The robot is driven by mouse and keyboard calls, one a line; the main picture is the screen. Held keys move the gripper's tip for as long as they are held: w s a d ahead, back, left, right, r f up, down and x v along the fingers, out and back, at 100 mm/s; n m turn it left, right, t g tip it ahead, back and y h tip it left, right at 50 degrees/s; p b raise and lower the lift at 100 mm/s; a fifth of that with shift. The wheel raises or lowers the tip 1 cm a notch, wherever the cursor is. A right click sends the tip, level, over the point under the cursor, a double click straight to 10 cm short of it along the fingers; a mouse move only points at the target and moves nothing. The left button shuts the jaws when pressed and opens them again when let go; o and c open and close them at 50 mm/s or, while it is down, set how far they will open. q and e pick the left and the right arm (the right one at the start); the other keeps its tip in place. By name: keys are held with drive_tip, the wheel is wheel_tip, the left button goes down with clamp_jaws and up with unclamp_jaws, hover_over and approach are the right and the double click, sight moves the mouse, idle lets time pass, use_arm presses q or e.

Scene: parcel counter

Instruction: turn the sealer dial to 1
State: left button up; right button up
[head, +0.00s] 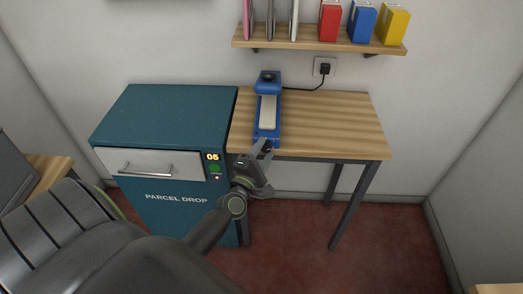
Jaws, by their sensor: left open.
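The blue sealer (259,133) stands on the wooden table, with a pale bar (267,112) along its top. A dark round part, which looks like the dial (268,76), is on the raised block at its far end; its setting is too small to read. My left gripper (255,157) is open and empty at the table's front edge, just in front of the sealer's near end. It overlaps that end in the picture, and I cannot tell whether they touch. My right gripper is not in view.
The teal parcel drop cabinet (165,115) stands left of the table (335,125), its front showing 05. A black cable runs from the sealer to a wall socket (325,67). A shelf (310,42) with boxes hangs above. The table's right half is clear.

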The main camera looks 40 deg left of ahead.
use_arm(q)
drive_tip(key=shift+s+d+f, duration=0.1)
drive_tip(key=shift+s+f, duration=0.1)
drive_tip(key=shift+s, duration=0.35)
drive_tip(key=s+d+f+b, duration=0.1)
drive_tip(key=s+b, duration=0.7)
drive_tip(key=s, duration=0.8)
drive_tip(key=shift+d+f, duration=0.2)
drive_tip(key=shift+d, duration=0.6)
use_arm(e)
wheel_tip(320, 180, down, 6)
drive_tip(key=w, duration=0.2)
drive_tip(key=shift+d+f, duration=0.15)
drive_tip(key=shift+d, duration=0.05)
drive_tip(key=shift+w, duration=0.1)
